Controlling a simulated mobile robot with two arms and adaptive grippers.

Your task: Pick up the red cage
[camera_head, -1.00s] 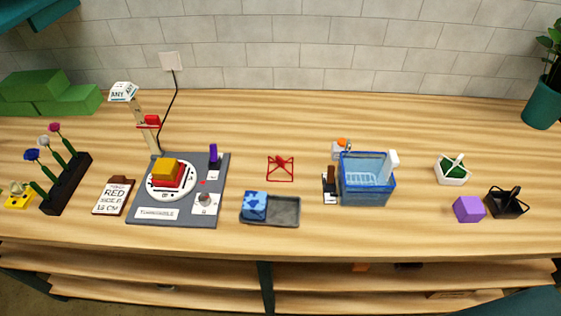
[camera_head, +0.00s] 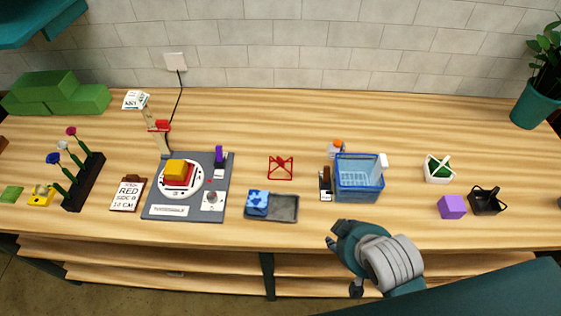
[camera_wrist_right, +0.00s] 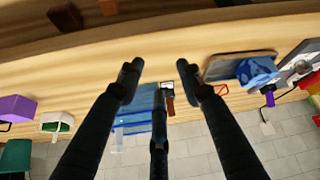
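The red cage (camera_head: 280,168), a small open wire frame, stands on the wooden table behind the grey tray. In the right wrist view only part of the red cage (camera_wrist_right: 222,89) shows, beside my right finger. My right gripper (camera_head: 344,266) is over the table's front edge, in front of the blue basket and to the front right of the cage, well apart from it. In the wrist view my right gripper (camera_wrist_right: 159,72) has its fingers spread, with nothing held between them. My left gripper is not in view.
A grey tray (camera_head: 285,208) with a blue patterned block (camera_head: 257,203) stands in front of the cage. The blue basket (camera_head: 360,186) is to its right, the turntable station (camera_head: 160,211) to its left. Bare table lies behind the cage.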

